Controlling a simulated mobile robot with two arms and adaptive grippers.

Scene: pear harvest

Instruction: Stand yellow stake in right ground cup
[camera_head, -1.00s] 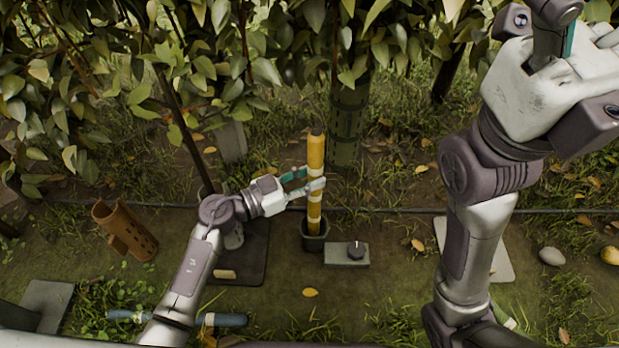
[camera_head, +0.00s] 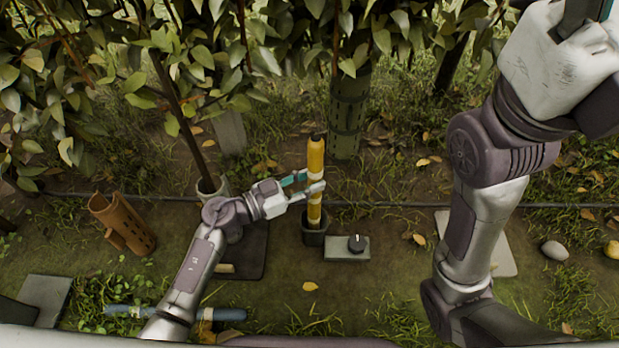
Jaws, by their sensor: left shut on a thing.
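The yellow stake (camera_head: 315,160) stands about upright, with a dark top end and pale bands. Its lower end is inside the dark ground cup (camera_head: 315,239), so its foot is hidden. My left gripper (camera_head: 306,187) comes in from the left and is shut on the stake around mid-height, above the cup. A second, paler cup (camera_head: 208,187) is to the left, around a thin trunk. My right gripper (camera_head: 590,14) is at the top right corner, mostly cut off by the frame edge, and its jaws cannot be made out.
A brown perforated tube (camera_head: 123,225) leans at the left. A blue-handled tool (camera_head: 172,313) lies at the front. Leafy branches (camera_head: 210,50) hang across the back. A stone (camera_head: 554,250) lies at right.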

